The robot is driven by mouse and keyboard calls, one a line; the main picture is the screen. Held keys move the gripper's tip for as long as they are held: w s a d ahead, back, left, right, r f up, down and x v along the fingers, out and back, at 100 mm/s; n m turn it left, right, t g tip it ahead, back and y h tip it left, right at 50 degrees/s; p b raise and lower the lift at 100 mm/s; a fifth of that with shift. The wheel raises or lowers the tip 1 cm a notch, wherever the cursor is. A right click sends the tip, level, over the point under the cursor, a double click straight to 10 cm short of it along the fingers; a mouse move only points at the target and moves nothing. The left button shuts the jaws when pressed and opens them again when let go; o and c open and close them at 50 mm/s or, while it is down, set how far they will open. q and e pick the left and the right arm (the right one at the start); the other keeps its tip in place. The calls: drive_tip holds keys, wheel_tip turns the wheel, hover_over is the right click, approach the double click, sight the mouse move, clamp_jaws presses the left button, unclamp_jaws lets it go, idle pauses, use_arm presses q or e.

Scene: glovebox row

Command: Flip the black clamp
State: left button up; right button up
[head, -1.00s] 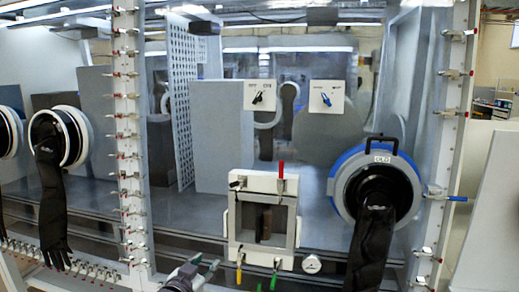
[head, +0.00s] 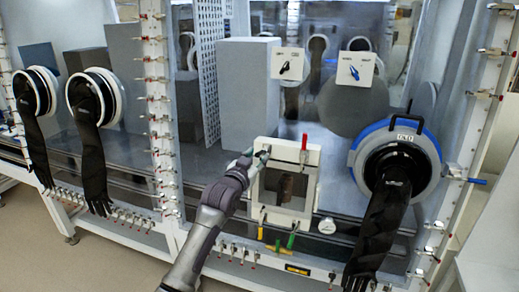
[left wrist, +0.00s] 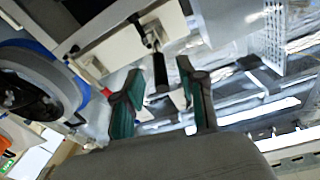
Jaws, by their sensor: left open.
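The black clamp (head: 265,153) sits at the top left corner of the white-framed small door (head: 312,190) and is partly hidden by my left gripper (head: 250,155). In the left wrist view its black handle (left wrist: 160,72) points down the picture between the spread green-padded fingers of the left gripper (left wrist: 163,95). The fingers are open, with gaps on both sides of the handle in that picture. Whether they reach around it in depth, I cannot tell. My right gripper is not in view.
A red-handled clamp (head: 304,143) is at the door's top right, with yellow (head: 261,231) and green (head: 292,238) ones below. A blue-ringed glove port (head: 360,150) with a hanging black glove (head: 375,235) is to the right. Two switch plates are above.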

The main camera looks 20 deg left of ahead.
use_arm(q)
drive_tip(key=shift+w+d, duration=0.15)
drive_tip(key=shift+w, duration=1)
drive_tip(key=shift+c, duration=0.2)
clamp_jaws()
